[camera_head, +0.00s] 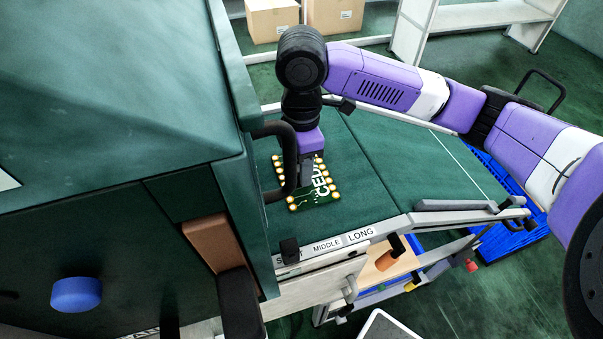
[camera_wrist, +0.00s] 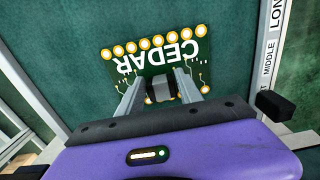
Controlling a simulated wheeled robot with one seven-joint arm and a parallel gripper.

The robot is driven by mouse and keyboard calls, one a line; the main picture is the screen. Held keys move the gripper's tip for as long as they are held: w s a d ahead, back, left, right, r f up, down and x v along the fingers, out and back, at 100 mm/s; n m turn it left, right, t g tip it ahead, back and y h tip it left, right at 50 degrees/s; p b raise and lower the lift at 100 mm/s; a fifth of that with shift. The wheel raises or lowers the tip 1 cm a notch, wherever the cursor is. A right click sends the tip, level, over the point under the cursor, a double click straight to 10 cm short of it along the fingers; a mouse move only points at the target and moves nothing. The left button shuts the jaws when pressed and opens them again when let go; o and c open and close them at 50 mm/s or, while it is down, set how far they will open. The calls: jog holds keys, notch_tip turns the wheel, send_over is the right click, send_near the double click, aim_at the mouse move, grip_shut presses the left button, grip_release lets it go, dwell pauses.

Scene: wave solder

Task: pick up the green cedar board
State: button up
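The green cedar board (camera_head: 325,196) lies on the green table top, with gold round pads along its edges and white lettering. In the wrist view the board (camera_wrist: 188,73) reads CEDAR upside down, and a dark block (camera_wrist: 160,90) stands up from it. My gripper (camera_head: 307,176) points down over the board. In the wrist view the two fingers of my gripper (camera_wrist: 161,84) are apart, one on each side of the dark block. I cannot tell whether they press on it. The fingers and block hide part of the board.
A large green machine housing (camera_head: 110,100) stands close on the left, with a black handle (camera_head: 289,160) beside my gripper. A rail with SHORT, MIDDLE and LONG labels (camera_head: 327,245) runs along the table's front edge. The table top (camera_head: 410,165) to the right is clear.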

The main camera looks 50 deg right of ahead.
grip_shut()
jog(key=shift+r, duration=0.1)
